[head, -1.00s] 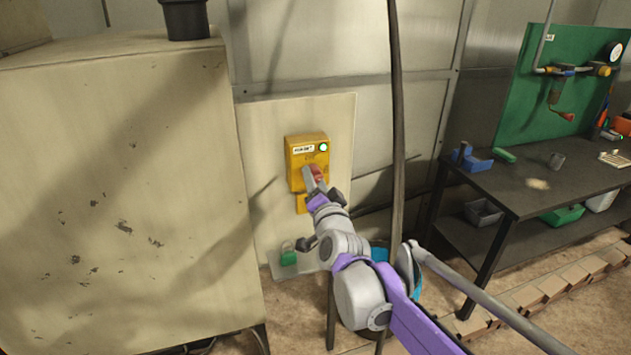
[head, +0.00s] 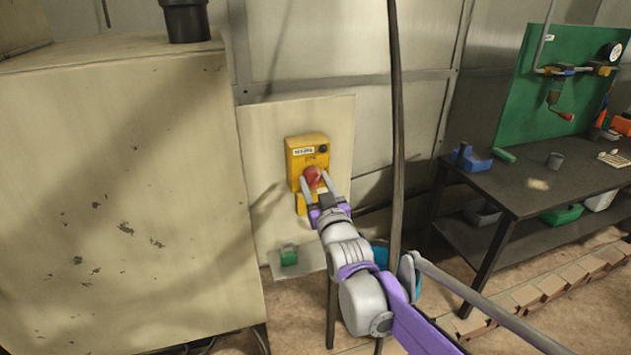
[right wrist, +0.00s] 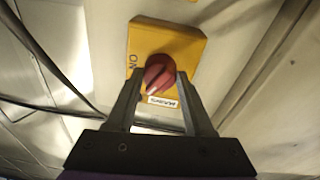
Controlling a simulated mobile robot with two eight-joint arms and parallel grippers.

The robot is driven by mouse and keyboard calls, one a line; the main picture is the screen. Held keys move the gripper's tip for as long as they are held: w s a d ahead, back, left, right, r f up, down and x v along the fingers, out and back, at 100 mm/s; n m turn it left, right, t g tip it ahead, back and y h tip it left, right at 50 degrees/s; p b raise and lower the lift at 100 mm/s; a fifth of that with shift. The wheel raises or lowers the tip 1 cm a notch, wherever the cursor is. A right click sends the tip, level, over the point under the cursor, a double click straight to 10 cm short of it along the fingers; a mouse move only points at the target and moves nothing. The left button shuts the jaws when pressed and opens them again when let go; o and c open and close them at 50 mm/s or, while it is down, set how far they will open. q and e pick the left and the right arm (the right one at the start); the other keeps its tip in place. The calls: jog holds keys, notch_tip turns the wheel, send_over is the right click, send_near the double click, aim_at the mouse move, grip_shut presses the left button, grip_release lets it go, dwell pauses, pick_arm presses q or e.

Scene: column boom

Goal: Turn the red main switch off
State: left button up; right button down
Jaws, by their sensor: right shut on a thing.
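The red main switch (head: 313,177) is a round rotary knob on a yellow box (head: 295,160) fixed to a pale panel. It also shows in the right wrist view (right wrist: 159,72), where a white mark on the knob points down and to the left, away from the "ON" lettering. My right gripper (head: 318,184) is shut on the knob, with one finger on each side; the wrist view also shows the gripper (right wrist: 160,84). The small lamp (head: 323,149) on the box is dark. My left gripper is not in view.
A large worn beige cabinet (head: 120,200) stands close on the left. A green padlock (head: 289,255) sits on a small ledge below the box. A dark workbench (head: 540,185) stands at the right.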

jog(key=n+y, duration=0.1)
jog(key=n, duration=0.4)
jog(key=shift+n+p, duration=0.3)
jog(key=shift+n, duration=0.4)
jog(key=shift+c, duration=1.4)
grip_release()
jog(key=b+v, duration=0.1)
jog(key=v, duration=0.9)
jog(key=shift+s+d, duration=0.2)
jog(key=shift+s, duration=0.2)
